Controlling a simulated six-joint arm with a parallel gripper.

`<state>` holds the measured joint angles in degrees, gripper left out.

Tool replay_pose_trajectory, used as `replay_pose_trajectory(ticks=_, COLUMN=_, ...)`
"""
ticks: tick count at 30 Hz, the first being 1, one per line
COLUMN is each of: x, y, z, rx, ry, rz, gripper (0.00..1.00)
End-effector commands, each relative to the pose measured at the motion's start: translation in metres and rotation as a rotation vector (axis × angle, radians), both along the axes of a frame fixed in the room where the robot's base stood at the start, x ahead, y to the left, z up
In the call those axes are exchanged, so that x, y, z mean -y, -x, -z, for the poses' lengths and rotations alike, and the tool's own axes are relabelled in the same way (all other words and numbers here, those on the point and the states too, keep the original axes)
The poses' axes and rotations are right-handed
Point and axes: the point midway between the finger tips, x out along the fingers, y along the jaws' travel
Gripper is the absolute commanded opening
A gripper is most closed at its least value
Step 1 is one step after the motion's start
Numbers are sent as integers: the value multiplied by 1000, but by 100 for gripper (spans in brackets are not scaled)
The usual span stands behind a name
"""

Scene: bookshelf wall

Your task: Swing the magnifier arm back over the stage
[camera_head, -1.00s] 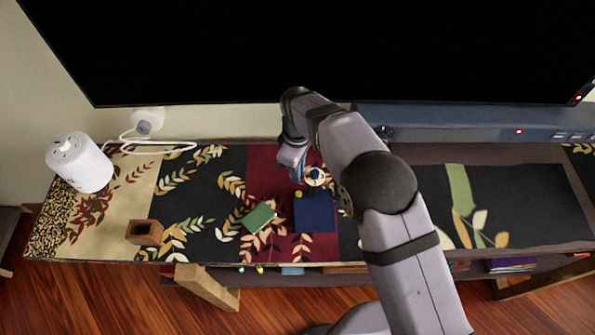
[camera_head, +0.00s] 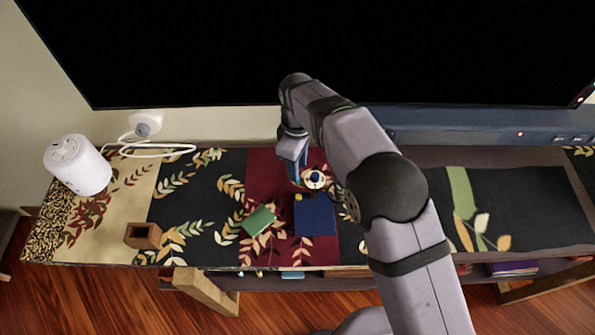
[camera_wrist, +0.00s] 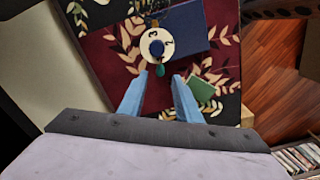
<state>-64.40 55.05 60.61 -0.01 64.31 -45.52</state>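A dark blue square block (camera_head: 314,215) lies on the red part of the patterned cloth. At its far edge is a pale round disc (camera_head: 314,179) with a dark blue knob at its centre. I cannot tell clearly which part is the magnifier arm or the stage. In the wrist view the disc (camera_wrist: 157,45) overlaps the blue block (camera_wrist: 190,26), and a small teal tip (camera_wrist: 160,70) sticks out toward me. My gripper (camera_wrist: 159,88) is open, its two pale blue fingers apart with nothing between them. In the head view my gripper (camera_head: 295,176) is just left of the disc.
A green book-like block (camera_head: 259,220) lies left of the blue block. A brown open box (camera_head: 143,235) and a white cylinder (camera_head: 77,165) with a cable stand further left. A large dark screen (camera_head: 300,50) rises behind. The cloth's right part is clear.

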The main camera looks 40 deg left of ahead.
Motion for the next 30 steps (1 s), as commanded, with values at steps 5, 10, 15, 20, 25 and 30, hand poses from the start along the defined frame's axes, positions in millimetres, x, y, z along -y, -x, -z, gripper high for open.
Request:
replay_pose_trajectory(ticks=5, x=-1, y=0, z=-23, rx=2, ry=-4, rz=0, gripper=31)
replay_pose_trajectory(ticks=10, x=0, y=0, z=-35, rx=2, ry=-2, rz=0, gripper=31)
replay_pose_trajectory(ticks=15, x=0, y=0, z=-38, rx=1, ry=-1, rz=0, gripper=31)
replay_pose_trajectory(ticks=20, x=0, y=0, z=-38, rx=1, ry=-1, rz=0, gripper=31)
replay_pose_trajectory(ticks=25, x=1, y=0, z=-29, rx=0, ry=0, rz=-1, gripper=31)
replay_pose_trajectory(ticks=30, x=2, y=0, z=-31, rx=-1, ry=1, rz=-2, gripper=31)
